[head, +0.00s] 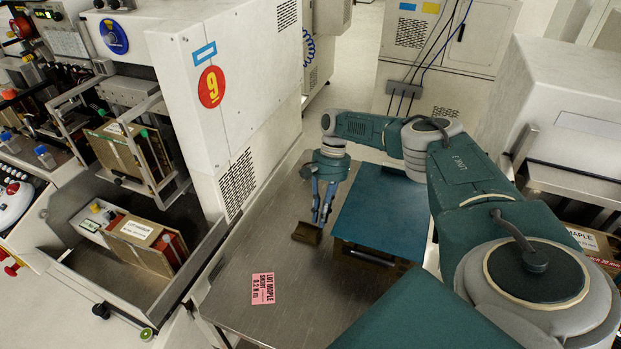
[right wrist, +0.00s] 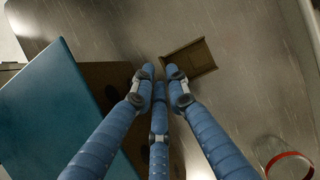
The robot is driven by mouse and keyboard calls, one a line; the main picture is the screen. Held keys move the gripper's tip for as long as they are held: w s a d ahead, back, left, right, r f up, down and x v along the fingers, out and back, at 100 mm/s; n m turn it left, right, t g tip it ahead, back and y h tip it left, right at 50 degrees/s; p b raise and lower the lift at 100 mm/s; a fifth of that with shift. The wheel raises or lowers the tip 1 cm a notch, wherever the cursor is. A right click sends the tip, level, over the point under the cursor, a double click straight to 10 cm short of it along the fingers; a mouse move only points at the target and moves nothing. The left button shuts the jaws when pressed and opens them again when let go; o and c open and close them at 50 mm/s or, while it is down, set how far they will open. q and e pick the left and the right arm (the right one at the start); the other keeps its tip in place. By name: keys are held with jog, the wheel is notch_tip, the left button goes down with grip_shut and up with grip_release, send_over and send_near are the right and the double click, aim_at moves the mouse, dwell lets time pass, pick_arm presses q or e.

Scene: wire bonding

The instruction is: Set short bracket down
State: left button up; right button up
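The short bracket (head: 307,233) is a small brown angled piece lying on the bare metal table top. In the right wrist view the bracket (right wrist: 190,58) lies just beyond the fingertips, to the right of centre. My right gripper (head: 322,218) points down just above and beside it. Its blue fingers (right wrist: 159,78) stand apart with nothing between them; the right fingertip overlaps the bracket's near corner in that view, and I cannot tell whether they touch. A pink label (head: 263,289) reading "LOT MAPLE SHORT" lies on the table. My left gripper is not in view.
A brown box with a blue top (head: 382,207) stands on the table (head: 243,262) right of the gripper. A white machine cabinet (head: 235,105) borders the table on the left. A red-rimmed round thing (right wrist: 290,155) shows at the wrist view's lower right. The table's front left is mostly clear.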

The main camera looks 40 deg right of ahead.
aim_at(316, 245)
jog(key=shift+w+d+p+x, duration=0.1)
jog(key=shift+p+x, duration=0.15)
jog(key=shift+x, duration=1.25)
jog(key=shift+w+d+p+x, duration=0.15)
jog(key=shift+p+x, duration=0.1)
jog(key=shift+x, duration=1.3)
jog(key=shift+f, duration=0.1)
grip_shut()
